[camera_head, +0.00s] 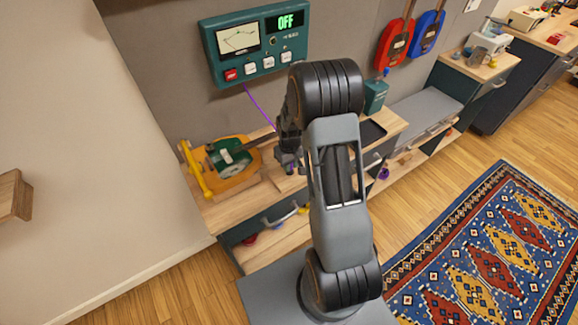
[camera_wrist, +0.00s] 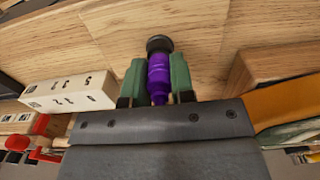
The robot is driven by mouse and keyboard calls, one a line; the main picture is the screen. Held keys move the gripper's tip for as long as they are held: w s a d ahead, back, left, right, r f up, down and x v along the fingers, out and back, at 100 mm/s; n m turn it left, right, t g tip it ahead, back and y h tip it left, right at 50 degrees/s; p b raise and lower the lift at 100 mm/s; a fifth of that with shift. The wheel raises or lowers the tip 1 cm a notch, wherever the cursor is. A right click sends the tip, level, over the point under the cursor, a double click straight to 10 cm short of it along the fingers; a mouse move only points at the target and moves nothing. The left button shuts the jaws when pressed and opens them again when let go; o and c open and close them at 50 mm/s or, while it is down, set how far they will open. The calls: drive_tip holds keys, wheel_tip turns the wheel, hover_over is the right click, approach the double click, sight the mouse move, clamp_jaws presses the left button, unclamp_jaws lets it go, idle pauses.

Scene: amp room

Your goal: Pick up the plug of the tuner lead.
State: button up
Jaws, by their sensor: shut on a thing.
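The purple plug with a dark round end (camera_wrist: 158,73) is between the two green finger pads of my gripper (camera_wrist: 159,82) in the wrist view. My gripper is shut on it, with a pad touching each side. Wooden surface shows behind the plug. In the head view, my gripper (camera_head: 287,158) is low over the wooden bench, partly hidden by my own arm, and the plug is hard to make out there. A thin purple lead (camera_head: 259,104) hangs from the green wall unit (camera_head: 256,42), whose display reads OFF.
A green and orange instrument-like object with a yellow stand (camera_head: 228,160) lies left of my gripper on the bench (camera_head: 228,207). A white block with markings (camera_wrist: 68,92) is left of the plug. A dark tray (camera_head: 371,131) and a teal box (camera_head: 375,97) stand to the right.

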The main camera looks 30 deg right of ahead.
drive_tip(key=shift+r, duration=0.15)
clamp_jaws()
drive_tip(key=shift+r, duration=0.2)
wheel_tip(320, 180, up, 2)
drive_tip(key=shift+r, duration=0.1)
drive_tip(key=s+a+r, duration=0.9)
drive_tip(key=a+r, duration=0.1)
drive_tip(key=r, duration=0.3)
drive_tip(key=shift+s+a, duration=0.2)
drive_tip(key=shift+a, duration=0.05)
